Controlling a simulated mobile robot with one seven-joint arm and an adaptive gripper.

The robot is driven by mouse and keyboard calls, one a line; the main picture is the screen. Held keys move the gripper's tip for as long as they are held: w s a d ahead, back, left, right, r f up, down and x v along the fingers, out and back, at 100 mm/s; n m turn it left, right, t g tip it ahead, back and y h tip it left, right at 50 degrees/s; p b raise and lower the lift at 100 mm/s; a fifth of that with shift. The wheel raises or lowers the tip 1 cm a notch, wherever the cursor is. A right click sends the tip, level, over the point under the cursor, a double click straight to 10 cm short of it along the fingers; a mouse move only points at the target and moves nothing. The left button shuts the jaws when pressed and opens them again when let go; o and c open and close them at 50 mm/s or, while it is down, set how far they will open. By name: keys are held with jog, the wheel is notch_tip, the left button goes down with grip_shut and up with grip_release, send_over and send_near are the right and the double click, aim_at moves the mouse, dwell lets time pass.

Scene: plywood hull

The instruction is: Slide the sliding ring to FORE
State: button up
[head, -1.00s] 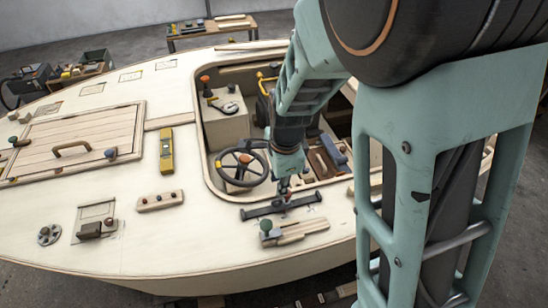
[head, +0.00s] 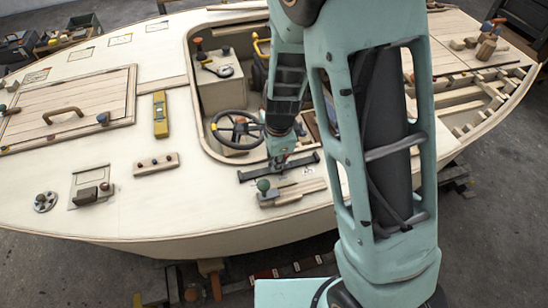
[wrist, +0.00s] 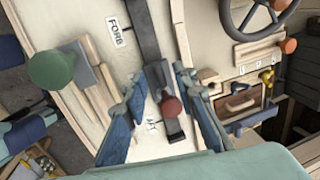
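The dark sliding rail (head: 248,176) lies on the hull's side deck, below the steering wheel. In the wrist view the rail (wrist: 143,30) runs down the picture beside a FORE label (wrist: 116,32) at its upper end. A reddish-brown knob (wrist: 171,107) stands on the rail toward its lower end; it seems to belong to the sliding ring. My gripper (wrist: 157,84) has its blue fingers apart, one on each side of the knob, with gaps visible. In the head view my gripper (head: 277,164) is over the rail's middle, and the ring there is hidden.
A green knob (wrist: 52,68) on a wooden slide stands left of the rail. The steering wheel (head: 237,128) and cockpit with small drawers (wrist: 237,103) lie on the other side. A switch block (head: 156,164) sits on the deck to the left.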

grip_shut()
jog(key=a+p, duration=0.1)
jog(key=a, duration=0.1)
jog(key=s+a+p, duration=0.1)
jog(key=a, duration=0.1)
jog(key=s+a+p, duration=0.1)
jog(key=a+p, duration=0.1)
jog(key=a, duration=0.1)
jog(key=shift+r, duration=0.15)
jog(key=shift+s+a, duration=0.15)
jog(key=shift+a, duration=0.4)
jog(key=shift+o, duration=0.2)
grip_release()
jog(key=shift+a, duration=0.15)
